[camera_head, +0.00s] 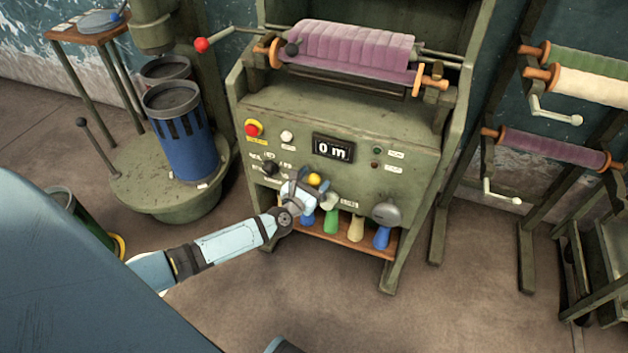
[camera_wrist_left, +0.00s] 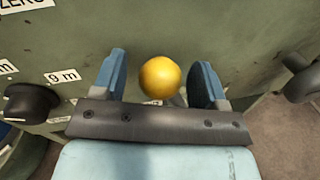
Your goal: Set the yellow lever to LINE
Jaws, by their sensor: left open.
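The yellow lever's round knob (camera_head: 314,179) is on the front panel of the green machine, below the 0 m display. In the left wrist view the yellow knob (camera_wrist_left: 160,77) sits between the two blue fingers of my left gripper (camera_wrist_left: 163,80). The fingers are open, with a gap on each side of the knob. In the head view my left gripper (camera_head: 308,188) is up against the panel at the knob. The lever's shaft is mostly hidden, and I cannot read a LINE label. My right gripper is not in view.
A black knob (camera_wrist_left: 30,103) with a 9 m label is left of the gripper. A grey rounded handle (camera_head: 386,213) is to the right. Several coloured-handled tools stand on the wooden shelf (camera_head: 345,240) below. A blue cylinder (camera_head: 182,135) stands at the left.

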